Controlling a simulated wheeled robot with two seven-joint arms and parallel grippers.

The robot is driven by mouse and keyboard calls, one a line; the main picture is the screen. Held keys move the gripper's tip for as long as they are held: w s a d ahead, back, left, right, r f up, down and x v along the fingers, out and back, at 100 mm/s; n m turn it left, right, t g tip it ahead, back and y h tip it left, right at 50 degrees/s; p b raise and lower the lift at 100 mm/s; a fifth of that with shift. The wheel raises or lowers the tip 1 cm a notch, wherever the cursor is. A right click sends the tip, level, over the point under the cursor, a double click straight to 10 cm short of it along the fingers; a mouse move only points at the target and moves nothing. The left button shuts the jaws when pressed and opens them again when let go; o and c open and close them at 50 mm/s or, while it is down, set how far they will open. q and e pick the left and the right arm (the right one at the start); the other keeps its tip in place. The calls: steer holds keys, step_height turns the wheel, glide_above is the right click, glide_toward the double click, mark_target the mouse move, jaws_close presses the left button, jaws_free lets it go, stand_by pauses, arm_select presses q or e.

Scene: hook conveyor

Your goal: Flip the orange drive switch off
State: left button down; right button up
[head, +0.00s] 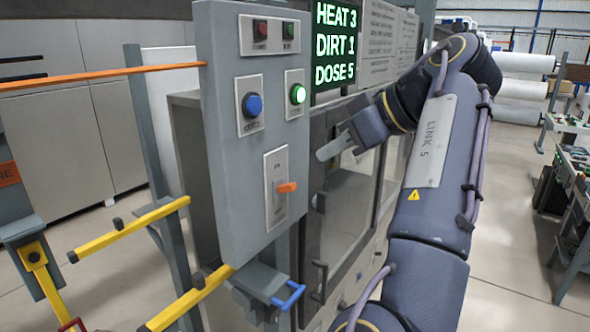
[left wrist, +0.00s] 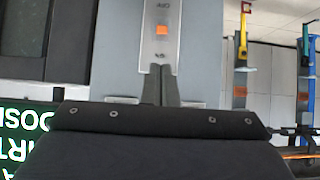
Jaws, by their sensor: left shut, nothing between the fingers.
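The orange drive switch (head: 287,187) sticks out of a pale slotted plate (head: 275,212) low on the grey control panel. It also shows in the left wrist view (left wrist: 162,30), straight ahead of the fingertips. My left gripper (head: 322,153) is shut and empty, up and to the right of the switch in the head view. Its closed fingers (left wrist: 160,70) point at the plate in the left wrist view, with a gap between tips and lever in the picture. The lettering on the plate is too small to read surely. My right gripper is in neither view.
Above the switch are a blue button (head: 253,105), a lit green button (head: 298,94) and a red button (head: 261,29). A display (head: 335,45) reads HEAT 3, DIRT 1, DOSE 5. A glass-fronted cabinet (head: 345,215) stands behind my gripper. Yellow bars (head: 130,228) stand left.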

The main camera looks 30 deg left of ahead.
mark_target(287, 188)
arm_select(q)
steer(key=x, duration=0.9)
steer(key=shift+a+f, duration=0.1)
